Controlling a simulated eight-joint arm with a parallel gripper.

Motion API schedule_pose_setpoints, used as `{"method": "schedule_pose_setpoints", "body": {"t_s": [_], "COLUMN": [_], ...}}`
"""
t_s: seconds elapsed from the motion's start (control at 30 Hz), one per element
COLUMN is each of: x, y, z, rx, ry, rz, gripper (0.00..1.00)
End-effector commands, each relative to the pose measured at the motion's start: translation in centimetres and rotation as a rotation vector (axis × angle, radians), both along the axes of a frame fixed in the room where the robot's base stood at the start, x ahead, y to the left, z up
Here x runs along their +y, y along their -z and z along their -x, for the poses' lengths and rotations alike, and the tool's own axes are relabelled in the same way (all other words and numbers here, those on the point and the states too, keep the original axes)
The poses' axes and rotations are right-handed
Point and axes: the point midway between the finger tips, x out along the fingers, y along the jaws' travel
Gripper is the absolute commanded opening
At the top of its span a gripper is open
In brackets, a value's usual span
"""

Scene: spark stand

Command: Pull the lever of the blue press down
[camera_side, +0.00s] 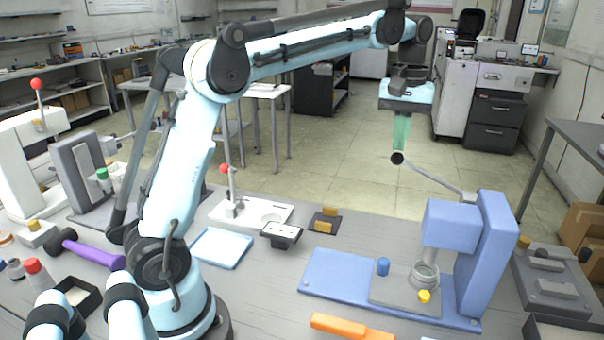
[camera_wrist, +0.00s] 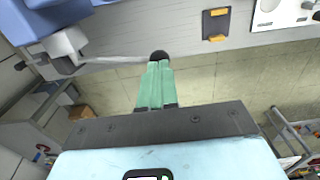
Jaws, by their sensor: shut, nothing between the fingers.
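The blue press (camera_side: 494,250) stands at the right of the table, and its blue body also shows at the upper left of the wrist view (camera_wrist: 62,12). Its grey lever (camera_side: 438,181) slopes up and left from the press's side to a black knob (camera_side: 397,158). In the wrist view the lever (camera_wrist: 115,60) reaches right to the knob (camera_wrist: 159,55). My gripper (camera_side: 400,149) has green fingers that point down, shut and empty, with the tips right above the knob. In the wrist view the fingertips (camera_wrist: 159,65) meet the knob's edge; I cannot tell whether they touch.
A blue cylinder (camera_side: 383,267) and a yellow knob (camera_side: 424,296) are on the press base. An orange-handled tool (camera_side: 350,327) lies in front. A black plate with yellow blocks (camera_side: 325,221) and a white stand with a red-knobbed lever (camera_side: 250,210) are left. Air around my gripper is clear.

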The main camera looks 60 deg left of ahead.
Motion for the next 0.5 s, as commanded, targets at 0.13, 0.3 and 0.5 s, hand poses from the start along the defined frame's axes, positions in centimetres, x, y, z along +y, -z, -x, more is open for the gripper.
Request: {"method": "schedule_pose_setpoints", "body": {"t_s": [0.13,0.3,0.5], "x": [0.0,0.0,0.0], "y": [-0.8,-2.3,-4.2], "z": [0.0,0.0,0.0], "rx": [0.000,0.000,0.000], "ry": [0.000,0.000,0.000], "rz": [0.000,0.000,0.000], "gripper": [0.00,0.00,0.00]}}
